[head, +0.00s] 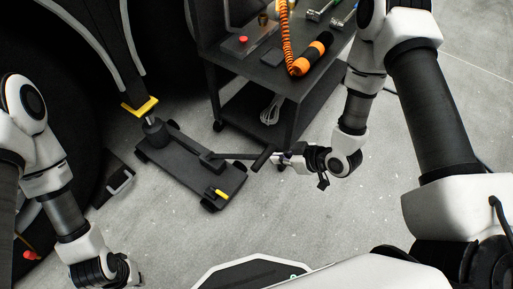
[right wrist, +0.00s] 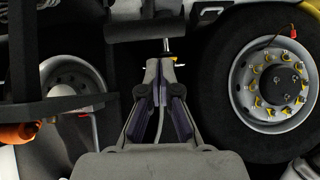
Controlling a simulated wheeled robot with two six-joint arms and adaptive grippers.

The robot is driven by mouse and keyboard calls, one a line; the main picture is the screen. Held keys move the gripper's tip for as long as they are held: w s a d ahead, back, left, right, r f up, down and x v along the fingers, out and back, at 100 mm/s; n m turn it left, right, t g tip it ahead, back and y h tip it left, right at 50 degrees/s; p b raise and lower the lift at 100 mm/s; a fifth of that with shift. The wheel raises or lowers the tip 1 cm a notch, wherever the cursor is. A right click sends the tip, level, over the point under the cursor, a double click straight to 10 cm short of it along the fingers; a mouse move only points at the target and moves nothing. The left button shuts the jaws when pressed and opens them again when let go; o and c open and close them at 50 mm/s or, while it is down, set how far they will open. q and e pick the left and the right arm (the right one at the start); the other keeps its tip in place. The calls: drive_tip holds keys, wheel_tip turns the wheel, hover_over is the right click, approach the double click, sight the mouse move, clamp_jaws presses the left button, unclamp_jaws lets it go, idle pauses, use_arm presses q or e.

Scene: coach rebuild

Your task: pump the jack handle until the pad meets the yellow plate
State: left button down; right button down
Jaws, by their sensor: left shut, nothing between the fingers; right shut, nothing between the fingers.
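The black floor jack (head: 185,170) stands on the grey floor with its pad (head: 150,121) just below the yellow plate (head: 140,107). I cannot tell whether they touch. The jack handle (head: 263,158) reaches right and ends in a dark crossbar grip. My right gripper (head: 283,158) is shut and empty, its tips close to that grip; contact is unclear. In the right wrist view the grip (right wrist: 150,29) lies crosswise beyond the shut fingers (right wrist: 160,75). My left gripper (head: 130,270) is shut and empty at the lower left, away from the jack.
A dark tool cart (head: 268,85) stands behind the handle, holding an orange-and-black tool (head: 311,54) with a coiled orange cord. A large dark tyre is at the left. A wheel (right wrist: 270,85) shows right in the wrist view.

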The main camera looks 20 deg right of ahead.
sight(263, 154)
drive_tip(key=shift+t, duration=0.4)
drive_tip(key=w+r, duration=0.3)
drive_tip(key=shift+r, duration=0.25)
drive_tip(key=shift+f, duration=0.1)
drive_tip(key=b+x, duration=0.3)
drive_tip(key=x, duration=0.6)
drive_tip(key=shift+a+f, duration=0.15)
drive_tip(key=shift+s+d+f+b, duration=0.7)
drive_tip(key=shift+s+f+b, duration=0.15)
drive_tip(key=shift+f, duration=0.2)
drive_tip(key=shift+s+d+f, duration=0.1)
drive_tip(key=shift+s+d, duration=0.05)
drive_tip(key=shift+s, duration=0.05)
